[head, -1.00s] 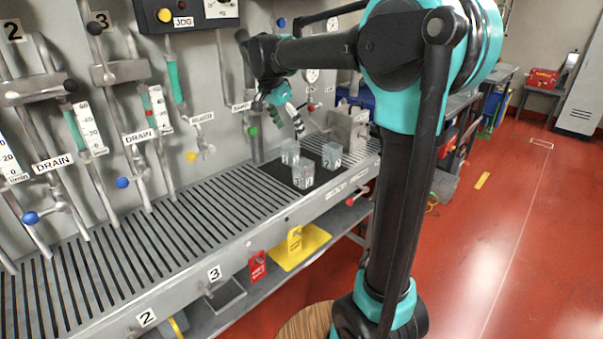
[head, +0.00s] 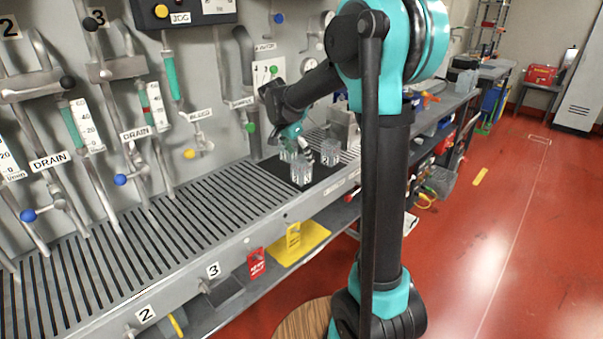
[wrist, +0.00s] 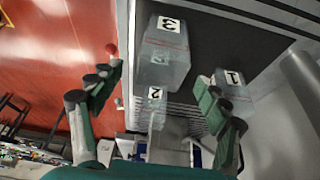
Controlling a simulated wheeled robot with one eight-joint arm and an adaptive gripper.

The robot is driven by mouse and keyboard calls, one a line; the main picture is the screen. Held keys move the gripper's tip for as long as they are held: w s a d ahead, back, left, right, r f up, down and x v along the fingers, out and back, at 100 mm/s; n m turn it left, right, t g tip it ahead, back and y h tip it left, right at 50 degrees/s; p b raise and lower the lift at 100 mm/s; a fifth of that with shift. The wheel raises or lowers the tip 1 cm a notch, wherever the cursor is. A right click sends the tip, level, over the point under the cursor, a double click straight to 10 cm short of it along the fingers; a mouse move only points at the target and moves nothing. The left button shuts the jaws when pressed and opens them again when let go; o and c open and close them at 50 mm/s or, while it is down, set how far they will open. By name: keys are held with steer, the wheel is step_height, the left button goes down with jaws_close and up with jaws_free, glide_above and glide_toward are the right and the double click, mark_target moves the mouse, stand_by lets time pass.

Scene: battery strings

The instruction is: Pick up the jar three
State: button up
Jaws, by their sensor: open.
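Jar three (wrist: 165,65) is a clear, box-like jar with a "3" label on top. It stands on a black mat, and in the head view it is the front jar (head: 302,174). Jar one (wrist: 238,102) is to the right in the wrist view, beside my right finger. Jar two (wrist: 154,108) is below jar three in that view. My gripper (wrist: 158,82) is open, its fingers spread wide to either side with jar three between them in the picture. I cannot tell whether they are level with it. In the head view my gripper (head: 301,147) is low, just behind jar three.
The black mat (head: 262,172) lies on a slatted grey bench (head: 150,240). A panel with pipes, valves and gauges rises behind it. A grey metal block (head: 343,126) stands to the right of the jars. The slatted bench to the left is clear.

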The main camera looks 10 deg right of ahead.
mark_target(302, 160)
steer(key=x, duration=0.3)
steer(key=shift+f, duration=0.1)
steer(key=c, duration=1.2)
steer(key=shift+c, duration=0.2)
